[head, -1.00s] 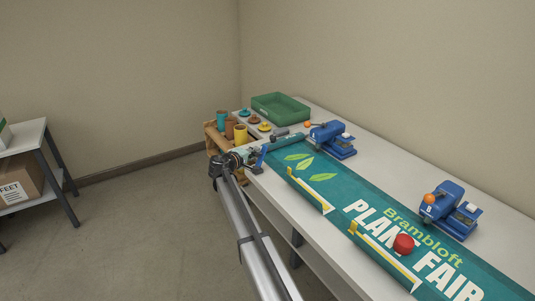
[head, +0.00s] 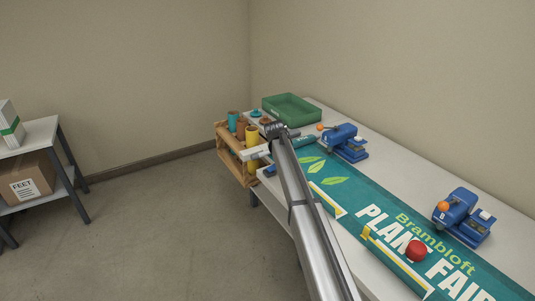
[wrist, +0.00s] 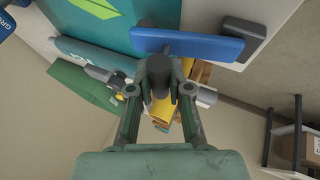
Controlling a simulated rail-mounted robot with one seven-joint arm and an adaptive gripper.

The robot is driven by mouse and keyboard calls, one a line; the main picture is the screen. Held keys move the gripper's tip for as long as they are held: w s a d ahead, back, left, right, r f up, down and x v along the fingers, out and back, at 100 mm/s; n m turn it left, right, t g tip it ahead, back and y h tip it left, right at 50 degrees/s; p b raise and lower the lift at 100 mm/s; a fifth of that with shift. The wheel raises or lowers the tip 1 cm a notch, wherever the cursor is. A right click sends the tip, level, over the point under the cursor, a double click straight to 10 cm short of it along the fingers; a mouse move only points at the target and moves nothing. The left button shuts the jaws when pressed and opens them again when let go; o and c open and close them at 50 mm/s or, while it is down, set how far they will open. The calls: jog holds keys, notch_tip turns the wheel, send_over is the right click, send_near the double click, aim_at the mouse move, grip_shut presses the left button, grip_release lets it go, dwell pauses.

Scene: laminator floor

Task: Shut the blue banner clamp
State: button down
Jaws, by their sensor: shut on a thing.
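The blue banner clamp shows in the wrist view as a blue bar (wrist: 198,47) crossing the near corner of the banner. A dark round handle (wrist: 160,76) stands at the bar's left part. My gripper (wrist: 158,88) is shut on this handle, one finger on each side. In the head view only a small blue piece of the clamp (head: 270,170) shows at the table's left edge; my arm hides most of it and my fingers. I cannot tell whether the bar presses on the banner. The teal banner (head: 374,192) lies along the table.
Two blue presses (head: 346,142) (head: 463,216) stand along the banner's far side. A red knob (head: 416,250) sits on the banner. A green tray (head: 290,107) is at the back. A wooden rack with coloured rolls (head: 237,165) adjoins the table's left end.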

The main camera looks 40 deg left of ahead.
jog(key=shift+w+d+f+b, duration=0.2)
jog(key=shift+w+f+b, duration=0.15)
jog(key=shift+w+f, duration=0.2)
jog(key=shift+w+d+f, duration=0.1)
jog(key=shift+w+f, duration=0.05)
jog(key=shift+f, duration=0.05)
jog(key=shift+w+d, duration=0.1)
jog(key=c, duration=1.1)
grip_release()
jog(key=shift+w+d+f, duration=0.1)
jog(key=shift+w+f, duration=0.05)
jog(key=shift+s+a, duration=0.2)
jog(key=shift+s, duration=0.05)
jog(key=shift+s+r, duration=0.1)
jog(key=shift+r, duration=0.15)
jog(key=v, duration=1.1)
jog(key=shift+s+d+r, duration=0.1)
jog(key=shift+s+r, duration=0.1)
jog(key=shift+r, duration=0.1)
